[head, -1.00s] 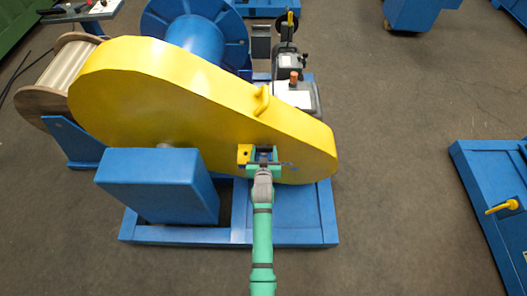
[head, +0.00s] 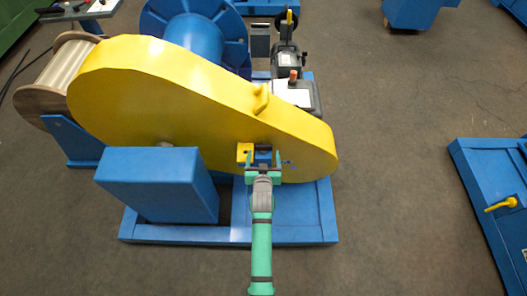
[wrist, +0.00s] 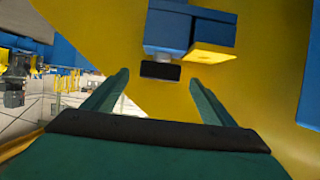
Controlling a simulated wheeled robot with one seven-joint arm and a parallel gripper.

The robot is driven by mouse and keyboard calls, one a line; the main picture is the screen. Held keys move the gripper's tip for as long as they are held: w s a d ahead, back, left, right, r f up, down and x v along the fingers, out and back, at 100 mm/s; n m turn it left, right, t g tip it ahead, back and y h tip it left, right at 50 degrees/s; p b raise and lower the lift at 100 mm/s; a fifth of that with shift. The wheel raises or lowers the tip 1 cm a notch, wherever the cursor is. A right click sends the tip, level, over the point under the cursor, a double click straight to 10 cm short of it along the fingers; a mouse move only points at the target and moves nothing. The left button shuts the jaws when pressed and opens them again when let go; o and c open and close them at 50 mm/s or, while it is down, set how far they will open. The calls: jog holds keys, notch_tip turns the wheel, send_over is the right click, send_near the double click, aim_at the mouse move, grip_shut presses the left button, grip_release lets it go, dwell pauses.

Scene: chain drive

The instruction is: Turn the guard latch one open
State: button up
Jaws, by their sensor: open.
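The big yellow chain guard (head: 160,85) stands over the blue machine frame, and its flat side faces me. The guard latch shows on its lower right side as a blue block (head: 263,154) beside a small yellow block (head: 244,151). In the wrist view the blue block (wrist: 168,28) and yellow block (wrist: 212,52) sit above my fingertips, with a small dark piece (wrist: 160,71) just below them. My gripper (head: 264,164) is open and empty in front of the latch. Its two fingers (wrist: 158,80) point at the guard, apart from the blocks. The fingertips partly cover the latch in the head view.
A blue box (head: 158,185) stands left of my arm on the blue base frame (head: 300,225). A handwheel unit (head: 288,60) is behind the guard. A blue cabinet with a yellow handle (head: 502,204) is at the right. The floor between is clear.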

jog(key=v, duration=0.6)
jog(key=shift+s, duration=0.3)
jog(key=shift+r, duration=0.1)
jog(key=s+r+t, duration=0.1)
jog(key=s+r, duration=0.1)
jog(key=s, duration=2)
jog(key=s+r+t, duration=0.1)
jog(key=s+r, duration=1.1)
jog(key=s, duration=0.3)
